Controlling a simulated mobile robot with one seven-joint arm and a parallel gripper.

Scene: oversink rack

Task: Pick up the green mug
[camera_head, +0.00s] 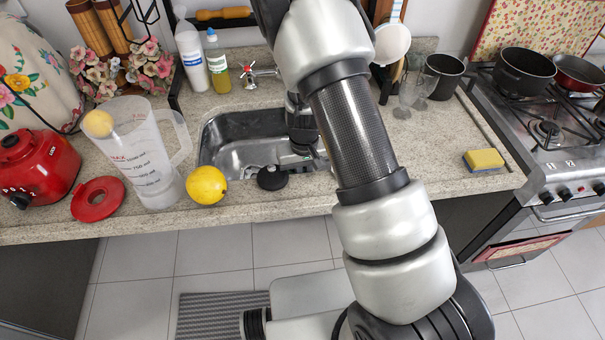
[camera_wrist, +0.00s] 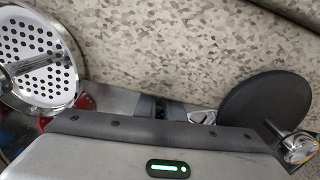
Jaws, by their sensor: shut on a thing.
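My gripper (camera_head: 303,150) is low at the sink (camera_head: 226,150), at its right part, partly hidden behind my arm in the head view. In the wrist view the finger area (camera_wrist: 168,110) shows only as a narrow dark strip with small green patches beyond the gripper body. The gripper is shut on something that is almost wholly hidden. I cannot make out a green mug in either view, and cannot tell whether the green patches belong to it.
A black disc (camera_head: 272,177) lies at the sink's front edge; a black disc (camera_wrist: 265,108) and a perforated metal piece (camera_wrist: 38,58) show in the wrist view. A lemon (camera_head: 207,185) and measuring jug (camera_head: 140,150) stand left. Glasses (camera_head: 418,90) stand right. Counter near the sponge (camera_head: 484,160) is clear.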

